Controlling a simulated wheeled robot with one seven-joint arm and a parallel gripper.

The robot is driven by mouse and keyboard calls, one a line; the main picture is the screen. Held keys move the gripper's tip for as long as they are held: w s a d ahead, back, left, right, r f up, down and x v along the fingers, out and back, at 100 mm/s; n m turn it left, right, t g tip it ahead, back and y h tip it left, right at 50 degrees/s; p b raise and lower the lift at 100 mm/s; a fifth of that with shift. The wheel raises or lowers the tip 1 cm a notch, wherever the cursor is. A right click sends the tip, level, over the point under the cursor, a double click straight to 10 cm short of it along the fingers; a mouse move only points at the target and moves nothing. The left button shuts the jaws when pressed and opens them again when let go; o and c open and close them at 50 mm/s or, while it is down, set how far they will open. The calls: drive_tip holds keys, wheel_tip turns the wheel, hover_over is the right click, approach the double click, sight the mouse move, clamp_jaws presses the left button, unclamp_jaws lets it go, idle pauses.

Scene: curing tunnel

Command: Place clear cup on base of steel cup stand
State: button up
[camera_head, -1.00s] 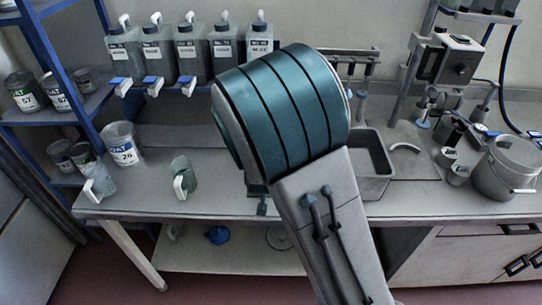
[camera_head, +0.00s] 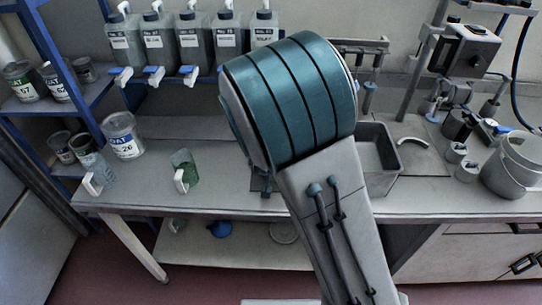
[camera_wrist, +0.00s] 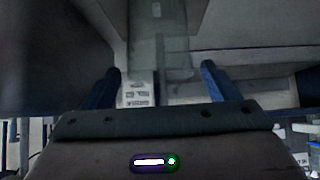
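My gripper (camera_wrist: 160,80) shows only in the wrist view, its two blue fingers spread apart. A clear, grey-green, see-through piece (camera_wrist: 158,45) lies between and beyond the fingertips. It may be a cup; I cannot tell whether the fingers touch it. In the head view my arm hides the gripper. A clear cup with a white handle (camera_head: 94,172) stands at the bench's left end. A greenish see-through cup with a white handle (camera_head: 187,172) stands right of it. I cannot surely pick out the steel cup stand; small metal parts (camera_head: 262,186) show partly behind my arm.
Several labelled bottles (camera_head: 159,42) stand in a row at the back. A blue shelf rack (camera_head: 50,112) with tins is at left, a large tin (camera_head: 124,136) beside it. A grey bin (camera_head: 378,160), a bucket (camera_head: 515,168) and equipment stand at right.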

drive_tip(key=p+v, duration=0.6)
drive_tip(key=v, duration=0.6)
drive_tip(key=shift+p, duration=0.35)
drive_tip(key=shift+r, duration=0.15)
drive_tip(key=s+d+r+g, duration=0.4)
drive_tip(key=s+d+r, duration=1.1)
drive_tip(key=s, duration=0.1)
drive_tip(key=shift+s+d+g, duration=0.2)
drive_tip(key=shift+s+g, duration=0.2)
